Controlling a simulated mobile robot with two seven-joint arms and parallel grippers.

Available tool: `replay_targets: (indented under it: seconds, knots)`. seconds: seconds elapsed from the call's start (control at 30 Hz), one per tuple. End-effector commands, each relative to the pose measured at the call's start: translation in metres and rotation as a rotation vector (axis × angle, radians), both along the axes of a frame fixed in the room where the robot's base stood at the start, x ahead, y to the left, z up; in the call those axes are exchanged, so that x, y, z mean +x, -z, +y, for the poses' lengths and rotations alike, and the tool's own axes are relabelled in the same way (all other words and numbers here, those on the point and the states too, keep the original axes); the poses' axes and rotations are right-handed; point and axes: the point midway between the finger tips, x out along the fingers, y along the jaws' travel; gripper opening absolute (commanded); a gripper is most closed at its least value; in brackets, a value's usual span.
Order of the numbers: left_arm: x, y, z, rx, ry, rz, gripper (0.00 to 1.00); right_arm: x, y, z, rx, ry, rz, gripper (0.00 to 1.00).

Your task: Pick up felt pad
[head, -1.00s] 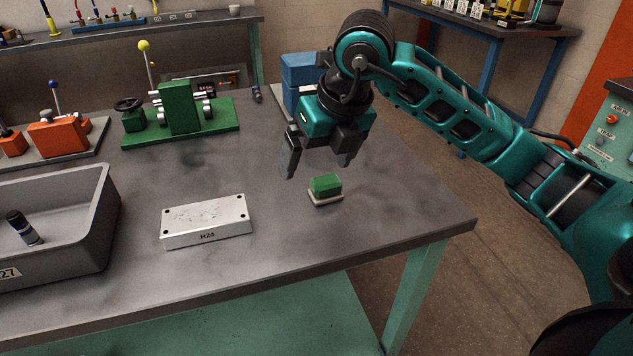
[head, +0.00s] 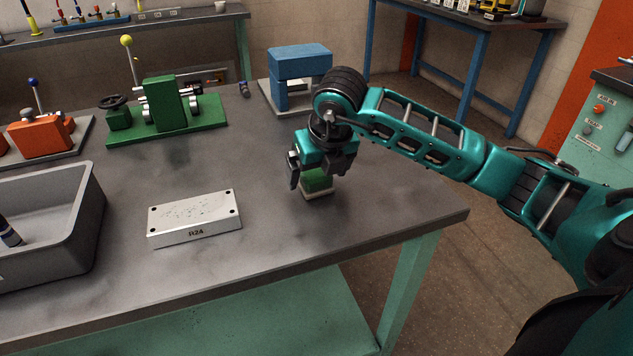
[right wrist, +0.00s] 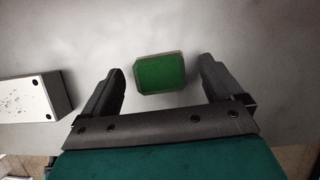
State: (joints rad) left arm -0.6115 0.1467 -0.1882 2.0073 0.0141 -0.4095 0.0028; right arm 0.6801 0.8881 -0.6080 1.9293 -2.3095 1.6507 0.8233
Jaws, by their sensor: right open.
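The felt pad (head: 318,183) is a small block with a green upper part and a pale base, lying on the grey table (head: 270,245). In the right wrist view the green block (right wrist: 160,73) lies between the fingertip lines, a little beyond the tips and touching neither. My right gripper (head: 318,178) is open and empty, right above and behind the pad in the head view. It also shows in the right wrist view (right wrist: 160,76), with a finger on each side. Part of the pad's top is hidden by the gripper in the head view. My left gripper is not in view.
A grey bin (head: 85,235) stands further left. A green valve fixture (head: 165,115) and a blue press-like stand (head: 298,65) stand behind. The table around the pad is clear.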

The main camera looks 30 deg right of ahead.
Motion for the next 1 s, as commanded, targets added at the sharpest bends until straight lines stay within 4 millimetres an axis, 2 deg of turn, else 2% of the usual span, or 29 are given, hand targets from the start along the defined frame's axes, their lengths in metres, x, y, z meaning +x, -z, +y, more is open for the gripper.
replay_targets:
  seconds: [0.1,0.37,0.9,1.0]
  knots:
    - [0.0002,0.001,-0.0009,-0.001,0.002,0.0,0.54,0.004,0.0101,-0.0005,0.0,-0.001,0.0,0.94]
    - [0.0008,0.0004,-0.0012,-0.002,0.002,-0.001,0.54,0.0047,0.0112,-0.0007,-0.001,-0.002,-0.001,0.93]
    - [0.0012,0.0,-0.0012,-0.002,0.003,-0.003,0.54,0.0047,0.0108,-0.0006,-0.001,-0.001,-0.001,0.41]
    - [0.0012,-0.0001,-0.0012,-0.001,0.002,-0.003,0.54,0.0047,0.0107,-0.0007,-0.001,-0.001,-0.001,0.34]
